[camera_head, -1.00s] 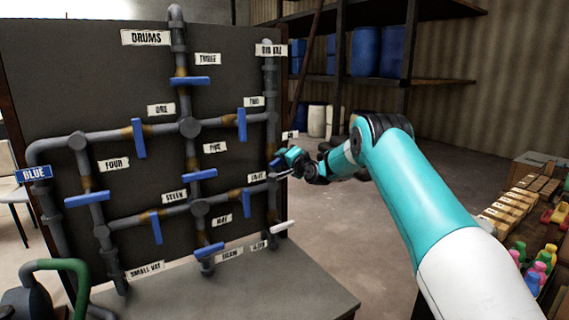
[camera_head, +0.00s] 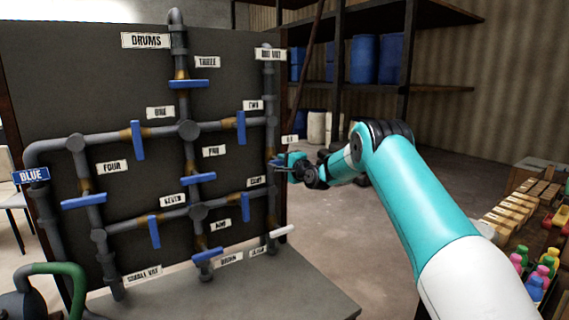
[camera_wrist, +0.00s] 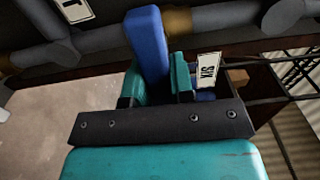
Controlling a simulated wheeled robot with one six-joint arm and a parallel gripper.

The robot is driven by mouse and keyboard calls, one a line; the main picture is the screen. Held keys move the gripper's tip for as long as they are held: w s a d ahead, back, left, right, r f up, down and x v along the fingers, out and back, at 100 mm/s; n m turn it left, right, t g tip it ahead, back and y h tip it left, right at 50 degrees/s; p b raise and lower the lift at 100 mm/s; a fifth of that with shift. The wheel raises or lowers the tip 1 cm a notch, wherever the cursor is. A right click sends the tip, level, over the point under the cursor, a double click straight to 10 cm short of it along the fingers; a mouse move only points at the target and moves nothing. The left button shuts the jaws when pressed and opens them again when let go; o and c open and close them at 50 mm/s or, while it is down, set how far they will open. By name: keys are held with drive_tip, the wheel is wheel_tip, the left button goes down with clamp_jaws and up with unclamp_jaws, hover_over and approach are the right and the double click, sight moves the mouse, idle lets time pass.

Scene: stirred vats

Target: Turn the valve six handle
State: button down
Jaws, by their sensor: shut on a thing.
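The valve six handle is a blue lever (camera_wrist: 147,42), seen in the wrist view beside a white label reading SIX (camera_wrist: 208,70). It runs up from between my gripper's teal fingers (camera_wrist: 160,78) towards a pipe with a brown fitting. My gripper is shut on this lever. In the head view my gripper (camera_head: 284,164) is at the right-hand upright pipe of the panel, under a small label (camera_head: 290,138) too small to read. The gripper and the panel's edge hide most of the lever there.
A grey table top (camera_head: 290,285) lies below. Shelving with blue drums (camera_head: 365,55) stands behind. Open floor lies right of the panel.

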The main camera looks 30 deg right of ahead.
drive_tip(key=c, duration=1)
unclamp_jaws()
drive_tip(key=s+b, duration=0.2)
drive_tip(key=s, duration=0.3)
drive_tip(key=s+b, duration=0.2)
drive_tip(key=s, duration=0.4)
drive_tip(key=s+b, duration=0.1)
drive_tip(key=s, duration=0.5)
drive_tip(key=shift+s+d+b, duration=0.2)
drive_tip(key=shift+d+b, duration=0.1)
drive_tip(key=shift+b, duration=0.1)
